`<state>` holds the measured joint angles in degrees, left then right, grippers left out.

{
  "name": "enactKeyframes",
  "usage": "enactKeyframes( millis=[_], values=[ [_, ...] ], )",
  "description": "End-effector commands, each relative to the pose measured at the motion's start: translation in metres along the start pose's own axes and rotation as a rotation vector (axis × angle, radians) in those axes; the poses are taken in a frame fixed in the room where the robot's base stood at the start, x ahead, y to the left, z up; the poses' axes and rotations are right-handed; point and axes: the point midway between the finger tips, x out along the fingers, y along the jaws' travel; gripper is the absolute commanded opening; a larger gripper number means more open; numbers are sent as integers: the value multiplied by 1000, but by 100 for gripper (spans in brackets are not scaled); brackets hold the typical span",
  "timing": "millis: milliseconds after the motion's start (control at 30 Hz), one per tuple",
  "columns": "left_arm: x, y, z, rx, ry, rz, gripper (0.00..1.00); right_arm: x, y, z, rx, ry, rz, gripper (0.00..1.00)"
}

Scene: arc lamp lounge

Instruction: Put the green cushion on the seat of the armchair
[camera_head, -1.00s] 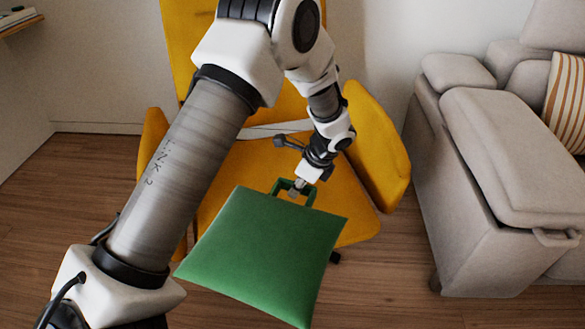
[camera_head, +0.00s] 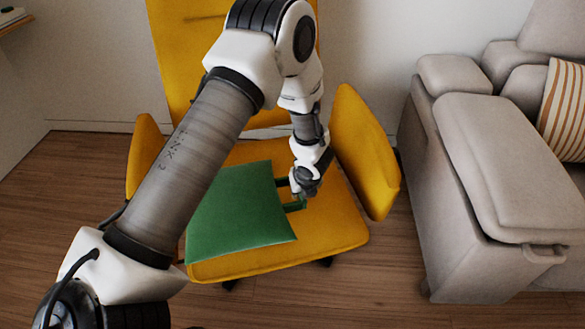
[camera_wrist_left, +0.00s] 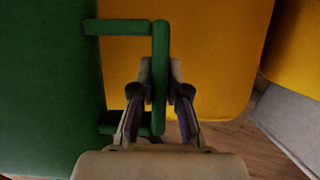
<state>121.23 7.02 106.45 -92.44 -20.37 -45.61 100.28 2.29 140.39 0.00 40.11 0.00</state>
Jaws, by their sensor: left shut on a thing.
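The green cushion (camera_head: 240,212) is over the seat of the yellow armchair (camera_head: 335,232) in the head view, partly hidden by my left arm. I cannot tell whether it rests on the seat or hangs just above it. My left gripper (camera_head: 298,202) is at the cushion's right side, shut on its green loop handle. In the left wrist view the handle (camera_wrist_left: 160,65) passes between the fingers (camera_wrist_left: 160,105), with the cushion (camera_wrist_left: 40,90) at the left and the yellow seat (camera_wrist_left: 205,60) behind. My right gripper is not in view.
A grey sofa (camera_head: 490,160) with an orange-striped cushion (camera_head: 565,108) stands to the right. The armchair's right armrest (camera_head: 363,150) rises close beside my left gripper. Wood floor (camera_head: 350,300) is clear in front. A shelf edge (camera_head: 14,16) shows at the upper left.

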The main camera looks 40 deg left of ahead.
Motion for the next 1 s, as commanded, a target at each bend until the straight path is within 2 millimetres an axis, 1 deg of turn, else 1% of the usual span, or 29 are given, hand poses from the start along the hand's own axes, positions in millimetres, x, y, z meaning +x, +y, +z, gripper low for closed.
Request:
enactKeyframes(
  millis=[33,100,200,300,367,500,567,800,900,933,967,1000],
  values=[
    [3,-4,17,-7,-1,0,0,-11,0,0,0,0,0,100],
    [14,-10,36,-8,-2,0,0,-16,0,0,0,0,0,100],
    [28,-17,60,-9,-2,0,0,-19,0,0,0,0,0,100],
    [38,-22,73,-5,-2,2,0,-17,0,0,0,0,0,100],
    [43,-23,75,-3,-1,2,0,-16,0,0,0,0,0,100],
    [66,-24,66,2,0,2,0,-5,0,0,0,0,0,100],
    [73,-25,63,1,0,1,0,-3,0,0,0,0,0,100],
    [72,-25,63,1,-1,1,0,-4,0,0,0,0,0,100],
    [76,-25,61,1,-1,1,0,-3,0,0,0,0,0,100],
    [75,-25,61,1,0,1,21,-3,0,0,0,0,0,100],
    [75,-25,62,1,0,1,32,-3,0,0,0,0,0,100],
    [75,-25,62,1,0,1,39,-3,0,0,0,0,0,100]
  ],
)
